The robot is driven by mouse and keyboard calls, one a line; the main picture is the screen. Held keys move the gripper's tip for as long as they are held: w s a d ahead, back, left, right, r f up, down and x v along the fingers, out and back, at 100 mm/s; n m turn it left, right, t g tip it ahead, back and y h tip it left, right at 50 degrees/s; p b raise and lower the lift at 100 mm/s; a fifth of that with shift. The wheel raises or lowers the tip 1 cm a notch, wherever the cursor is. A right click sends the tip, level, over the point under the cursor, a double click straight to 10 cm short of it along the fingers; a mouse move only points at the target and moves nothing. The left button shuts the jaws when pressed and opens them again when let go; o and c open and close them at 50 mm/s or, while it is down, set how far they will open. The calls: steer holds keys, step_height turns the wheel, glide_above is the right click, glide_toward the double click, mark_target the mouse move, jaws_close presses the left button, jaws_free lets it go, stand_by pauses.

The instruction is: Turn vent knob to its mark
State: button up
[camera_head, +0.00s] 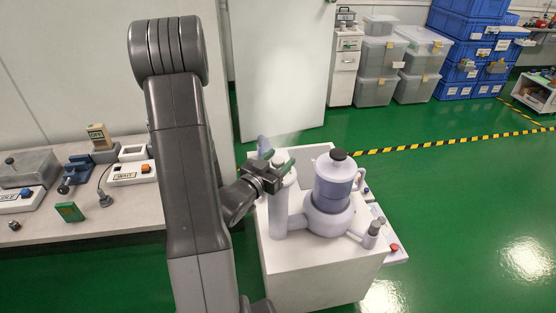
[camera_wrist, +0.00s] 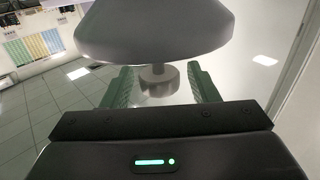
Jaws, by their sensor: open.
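In the wrist view a grey round knob (camera_wrist: 158,84) on a short stem shows between the two green fingers of my gripper (camera_wrist: 161,72). The fingers are open, with a gap on each side of it. A wide grey domed part (camera_wrist: 155,38) hangs across the top of that view. In the head view my gripper (camera_head: 280,165) is at the top of the pale column of the lavender apparatus (camera_head: 328,220), whose jug-like vessel has a black cap (camera_head: 338,155). The gripper hides much of the column top there. I cannot make out a mark on the knob in either view.
The apparatus stands on a white pedestal (camera_head: 310,270). A bench (camera_head: 90,224) with several handheld devices is at left. A white panel (camera_head: 279,65) stands behind. Clear bins (camera_head: 376,90) and blue crates (camera_head: 466,50) are at the back. The green floor at right is open.

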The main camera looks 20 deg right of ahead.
steer(key=c, duration=0.9)
steer(key=shift+c, duration=0.2)
